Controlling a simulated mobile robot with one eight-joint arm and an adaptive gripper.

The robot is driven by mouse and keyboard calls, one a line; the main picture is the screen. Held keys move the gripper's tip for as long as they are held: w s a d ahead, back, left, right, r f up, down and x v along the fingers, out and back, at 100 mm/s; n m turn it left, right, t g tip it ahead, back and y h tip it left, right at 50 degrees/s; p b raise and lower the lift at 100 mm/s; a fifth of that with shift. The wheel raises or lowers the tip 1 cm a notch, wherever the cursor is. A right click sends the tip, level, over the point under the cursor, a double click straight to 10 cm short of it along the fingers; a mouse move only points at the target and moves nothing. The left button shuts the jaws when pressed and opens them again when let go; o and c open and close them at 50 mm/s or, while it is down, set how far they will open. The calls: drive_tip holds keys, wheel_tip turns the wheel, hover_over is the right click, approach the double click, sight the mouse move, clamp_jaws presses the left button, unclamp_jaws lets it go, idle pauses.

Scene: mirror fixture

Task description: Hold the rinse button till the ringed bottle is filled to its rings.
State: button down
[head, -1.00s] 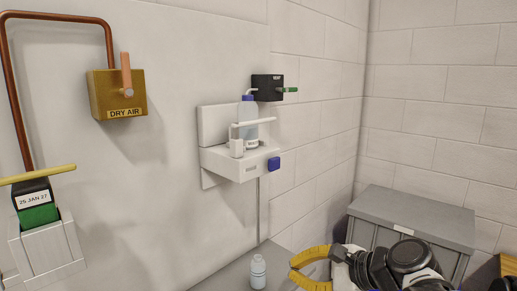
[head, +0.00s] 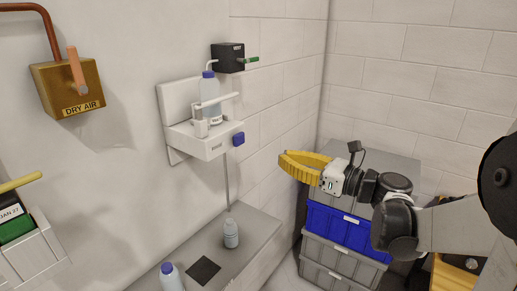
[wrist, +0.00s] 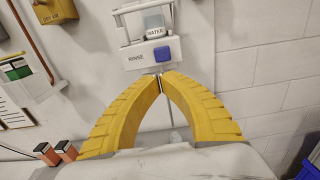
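The blue rinse button (head: 238,139) is on the front right of the white wall dispenser (head: 205,146). In the wrist view the button (wrist: 162,54) sits right of the word RINSE, just beyond my fingertips. My gripper (head: 283,165) has yellow fingers. In the wrist view its tips (wrist: 160,82) meet, with nothing visible between them, and are apart from the button. A small pale bottle (head: 231,233) stands upright on the grey bench below the dispenser's thin tube. Another bottle (head: 172,277) stands nearer, partly cut off. Rings are too small to make out, as is any fill level.
A bottle marked WATER (wrist: 154,30) stands in the dispenser behind a white bar. A black box with a green lever (head: 228,58) is above it. A dark square (head: 204,270) lies on the bench (head: 250,240). Stacked crates (head: 346,228) stand to the right.

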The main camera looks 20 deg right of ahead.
sight(239, 142)
drive_tip(key=p+x, duration=0.1)
drive_tip(key=x, duration=1.1)
drive_tip(key=shift+w+a+p, duration=0.1)
drive_tip(key=shift+p, duration=0.2)
drive_tip(key=shift+w+a, duration=0.35)
drive_tip(key=shift+w, duration=0.2)
drive_tip(key=shift+w+a+f, duration=0.1)
drive_tip(key=shift+w+a, duration=0.25)
drive_tip(key=shift+w, duration=0.05)
drive_tip(key=shift+w+a+b, duration=0.2)
drive_tip(key=shift+w+b, duration=0.15)
drive_tip(key=shift+b, duration=0.1)
